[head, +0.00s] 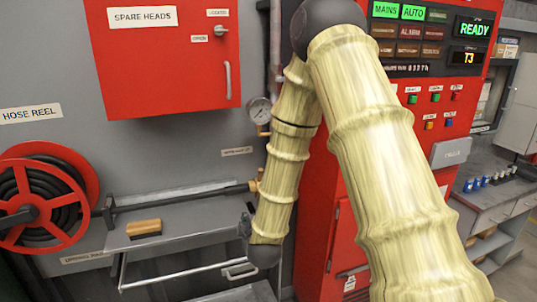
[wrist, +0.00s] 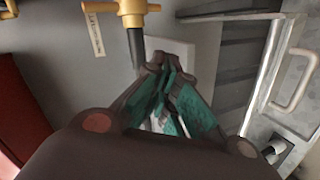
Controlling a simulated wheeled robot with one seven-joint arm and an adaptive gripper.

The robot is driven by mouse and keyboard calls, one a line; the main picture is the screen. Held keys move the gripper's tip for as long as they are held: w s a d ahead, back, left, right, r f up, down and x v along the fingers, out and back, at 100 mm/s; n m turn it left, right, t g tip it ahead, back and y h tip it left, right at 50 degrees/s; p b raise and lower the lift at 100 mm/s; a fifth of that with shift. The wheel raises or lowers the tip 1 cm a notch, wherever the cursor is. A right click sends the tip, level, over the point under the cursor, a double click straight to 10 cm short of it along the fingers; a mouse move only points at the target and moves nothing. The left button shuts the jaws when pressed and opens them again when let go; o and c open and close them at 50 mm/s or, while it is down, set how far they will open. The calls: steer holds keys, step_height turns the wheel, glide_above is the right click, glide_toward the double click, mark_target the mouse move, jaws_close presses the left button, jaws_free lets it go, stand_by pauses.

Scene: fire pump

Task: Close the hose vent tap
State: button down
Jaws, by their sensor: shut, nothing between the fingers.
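A brass tap-like fitting (wrist: 130,10) shows at the top of the wrist view, with a black pipe running down from it and a small label beside it. Its label is too blurred to read, so I cannot confirm that it is the hose vent tap. In the head view, a brass fitting (head: 254,186) sits at the right end of the dark horizontal pipe, partly behind my arm. My gripper (wrist: 165,70) is shut and empty, below and to the right of the brass fitting in the wrist view. My arm hides most of the gripper in the head view.
A red hose reel (head: 42,198) is on the left wall. A red spare heads cabinet (head: 170,60) hangs above. A pressure gauge (head: 259,110) and a red control panel (head: 430,120) flank my arm.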

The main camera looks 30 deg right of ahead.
steer(key=w+d+r+n+t+h+p, duration=0.1)
steer(key=d+r, duration=0.1)
steer(key=r, duration=0.7)
steer(key=w+d+r+n+t+h+p, duration=0.1)
steer(key=w+d+r+h, duration=0.1)
steer(key=r, duration=0.8)
steer(key=shift+d+h, duration=0.3)
steer(key=shift+d, duration=0.55)
steer(key=shift+w+d, duration=0.1)
steer(key=shift+w, duration=0.15)
steer(key=w+d+p, duration=0.5)
steer(key=w+d, duration=0.2)
steer(key=d, duration=0.1)
steer(key=shift+w+d+p, duration=0.15)
steer(key=shift+w+p, duration=0.2)
steer(key=shift+p, duration=0.05)
steer(key=shift+f+t, duration=0.1)
steer(key=shift+t, duration=0.2)
